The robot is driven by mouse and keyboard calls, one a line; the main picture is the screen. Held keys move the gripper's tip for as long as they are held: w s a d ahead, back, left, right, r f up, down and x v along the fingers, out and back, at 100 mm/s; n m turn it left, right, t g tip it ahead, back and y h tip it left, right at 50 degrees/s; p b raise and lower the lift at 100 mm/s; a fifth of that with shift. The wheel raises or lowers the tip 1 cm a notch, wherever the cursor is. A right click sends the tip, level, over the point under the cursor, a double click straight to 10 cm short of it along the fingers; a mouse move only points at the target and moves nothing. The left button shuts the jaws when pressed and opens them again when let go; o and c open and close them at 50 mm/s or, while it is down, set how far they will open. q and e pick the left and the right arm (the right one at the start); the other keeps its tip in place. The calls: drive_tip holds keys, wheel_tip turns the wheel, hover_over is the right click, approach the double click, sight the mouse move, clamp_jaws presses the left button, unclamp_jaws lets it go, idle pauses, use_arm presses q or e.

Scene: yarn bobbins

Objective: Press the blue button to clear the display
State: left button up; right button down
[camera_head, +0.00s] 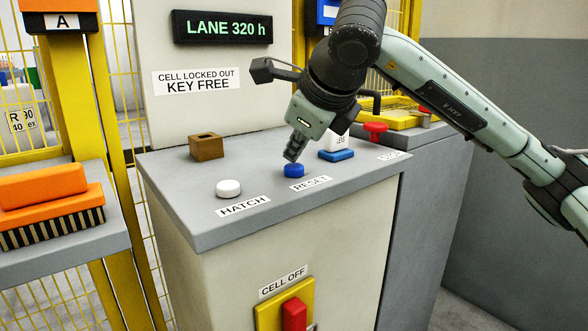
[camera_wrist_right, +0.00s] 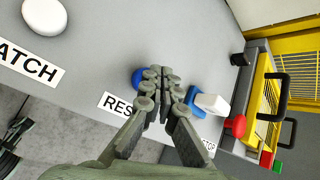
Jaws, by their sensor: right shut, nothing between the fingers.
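The blue button (camera_head: 293,171) sits on the grey console top (camera_head: 240,222) behind the RESET label (camera_head: 311,183). My right gripper (camera_head: 291,158) is shut and empty, pointing down with its fingertips at or just above the blue button. In the right wrist view the closed fingertips (camera_wrist_right: 163,75) partly cover the blue button (camera_wrist_right: 137,77); I cannot tell whether they touch it. The display (camera_head: 222,28) reads "LANE 320 h" in green letters. My left gripper is not in view.
A white button (camera_head: 228,188) by the HATCH label and a brown block (camera_head: 206,146) stand to the left. A blue-based white block (camera_head: 336,153) and a red knob (camera_head: 375,130) are to the right. A red switch (camera_head: 294,314) is on the console front. An orange brush (camera_head: 50,198) lies at left.

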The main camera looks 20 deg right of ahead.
sight(296, 167)
drive_tip(key=shift+f+b, duration=0.55)
drive_tip(key=shift+b, duration=0.15)
idle(0.7)
drive_tip(key=shift+r, duration=0.1)
drive_tip(key=shift+r+p, duration=0.5)
drive_tip(key=shift+r, duration=0.35)
drive_tip(key=shift+r, duration=0.15)
drive_tip(key=shift+r+p, duration=1.45)
drive_tip(key=shift+r, duration=0.95)
